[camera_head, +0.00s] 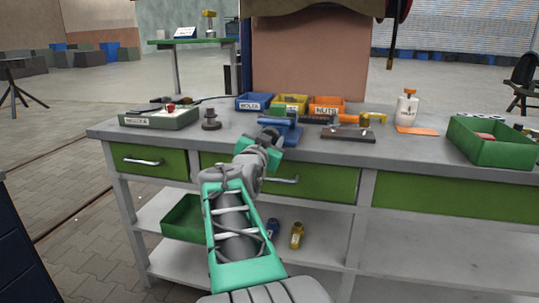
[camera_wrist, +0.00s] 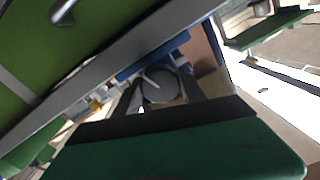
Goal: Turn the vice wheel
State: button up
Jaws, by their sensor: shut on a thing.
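The blue vice (camera_head: 292,132) stands at the front edge of the grey workbench, partly hidden behind my arm. My gripper (camera_head: 270,136) is at the vice's near side. In the wrist view, a round grey vice wheel (camera_wrist: 158,84) with a light spoke or handle lies between my two dark fingers, in front of the blue vice body (camera_wrist: 150,60). My gripper is shut on the wheel, with a finger at each side of its rim. The wheel is hidden behind my gripper in the head view.
The workbench (camera_head: 420,154) has green drawers below. Blue, yellow and orange bins (camera_head: 327,106) stand behind the vice. A dark plate (camera_head: 348,134) lies to the right, with a white bottle (camera_head: 407,108) and green crate (camera_head: 488,148) beyond. A grey-green box (camera_head: 160,118) sits left.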

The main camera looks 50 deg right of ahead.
jog(key=m+b, duration=0.3)
jog(key=b, duration=0.1)
jog(key=m+b, duration=0.2)
jog(key=shift+f+m+b, duration=0.3)
jog(key=shift+f+b, duration=0.05)
jog(key=shift+b, duration=0.05)
jog(key=shift+w+r+m+b, duration=0.1)
jog(key=shift+r+m+b, duration=0.05)
jog(key=shift+m+b, duration=0.75)
jog(key=shift+r+m+b, duration=0.15)
jog(key=shift+m+b, duration=0.4)
jog(key=shift+m, duration=0.55)
jog(key=o, duration=1.4)
jog(key=p+v, duration=0.1)
jog(key=v, duration=0.6)
jog(key=shift+a, duration=0.4)
